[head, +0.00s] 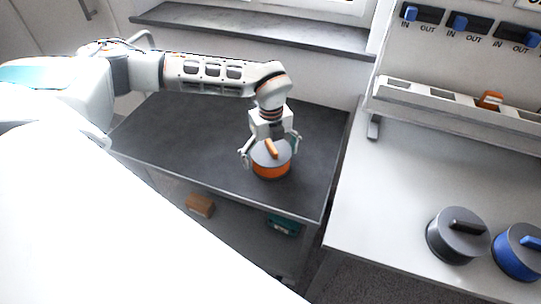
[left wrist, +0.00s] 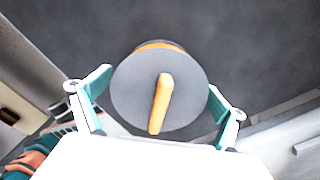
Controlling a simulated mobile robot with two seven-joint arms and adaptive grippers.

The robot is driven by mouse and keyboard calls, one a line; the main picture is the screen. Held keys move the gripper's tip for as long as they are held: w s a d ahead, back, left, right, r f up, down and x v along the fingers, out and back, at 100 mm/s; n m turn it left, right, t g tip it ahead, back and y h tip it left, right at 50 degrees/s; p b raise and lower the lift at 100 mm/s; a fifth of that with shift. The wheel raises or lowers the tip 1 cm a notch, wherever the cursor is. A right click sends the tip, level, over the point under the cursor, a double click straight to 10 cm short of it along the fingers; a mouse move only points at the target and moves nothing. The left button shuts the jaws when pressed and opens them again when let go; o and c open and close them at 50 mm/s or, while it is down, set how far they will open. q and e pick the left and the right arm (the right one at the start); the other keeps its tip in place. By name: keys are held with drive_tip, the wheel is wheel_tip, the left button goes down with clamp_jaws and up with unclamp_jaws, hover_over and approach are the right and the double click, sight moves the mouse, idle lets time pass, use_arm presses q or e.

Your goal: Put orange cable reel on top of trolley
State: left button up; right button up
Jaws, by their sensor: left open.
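The orange cable reel (head: 271,170) stands on the dark top of the trolley (head: 190,140), near its front right edge. It has a grey disc on top with an orange handle. My left gripper (head: 271,150) is over the reel, pointing down, with a finger on either side of it. In the left wrist view the reel (left wrist: 159,90) lies between the two spread fingers of the gripper (left wrist: 158,102), with gaps on both sides of its handle. My right gripper is not in view.
A light worktop (head: 400,190) at the right holds a black reel (head: 457,240) and a blue reel (head: 515,258). A slotted rack (head: 440,100) stands behind them. A brown box (head: 200,205) and a teal item (head: 284,225) are on the trolley's lower shelf. The trolley top's left part is clear.

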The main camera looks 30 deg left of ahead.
use_arm(q)
wheel_tip(320, 180, up, 12)
drive_tip(key=shift+r+p, duration=0.15)
drive_tip(key=shift+p, duration=0.25)
drive_tip(key=shift+s, duration=0.1)
idle(0.5)
